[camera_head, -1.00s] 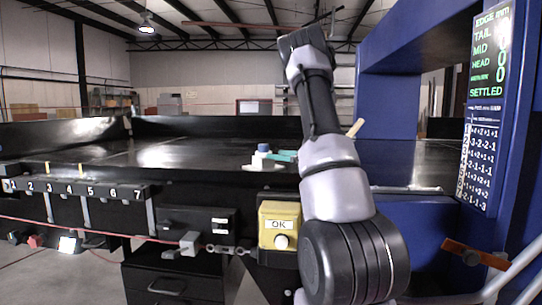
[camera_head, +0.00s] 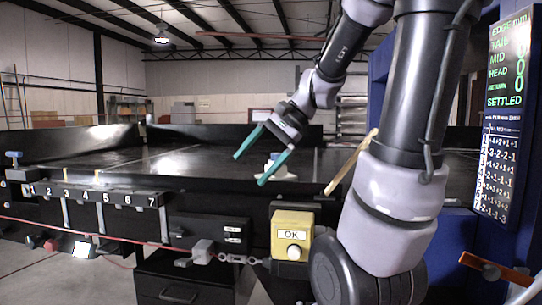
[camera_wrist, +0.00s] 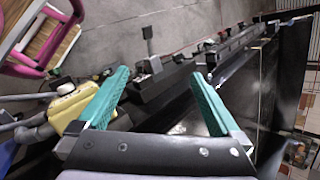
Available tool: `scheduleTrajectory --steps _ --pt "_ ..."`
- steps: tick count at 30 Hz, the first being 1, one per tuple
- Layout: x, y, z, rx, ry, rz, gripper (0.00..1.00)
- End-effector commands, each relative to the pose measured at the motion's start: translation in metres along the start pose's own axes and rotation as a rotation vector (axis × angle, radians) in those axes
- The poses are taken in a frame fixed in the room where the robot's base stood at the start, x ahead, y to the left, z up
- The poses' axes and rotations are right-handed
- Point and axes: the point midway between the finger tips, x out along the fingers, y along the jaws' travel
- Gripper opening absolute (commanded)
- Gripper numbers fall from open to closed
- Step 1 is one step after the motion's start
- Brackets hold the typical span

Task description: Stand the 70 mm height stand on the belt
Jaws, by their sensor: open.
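My gripper (camera_head: 250,170) is open, its two teal fingers spread and pointing left above the near side of the belt (camera_head: 190,160). In the wrist view my gripper (camera_wrist: 160,73) shows nothing between its fingers. A small white piece with a blue part (camera_head: 275,166) stands on the belt, behind and between the fingers in the head view and partly hidden. I cannot tell whether it is the 70 mm height stand; no 70 mm marking is readable.
A rack numbered 1 to 7 (camera_head: 110,197) runs along the belt's front left edge. A yellow OK button box (camera_head: 292,236) stands at the front. A wooden strip (camera_head: 352,162) leans near my arm. A display panel (camera_head: 506,110) reading SETTLED is at the right.

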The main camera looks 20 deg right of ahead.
Motion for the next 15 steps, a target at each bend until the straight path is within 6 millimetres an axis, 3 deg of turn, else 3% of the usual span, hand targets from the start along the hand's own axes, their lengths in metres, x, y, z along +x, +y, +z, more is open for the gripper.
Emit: scheduleTrajectory --steps 1,7,15 --pt "-0.005 0.009 0.013 -0.117 0.069 0.032 1.0" --pt "-0.026 0.032 0.032 -0.517 0.352 0.137 1.0" --pt "-0.043 0.037 0.038 -0.746 0.532 0.18 1.0"
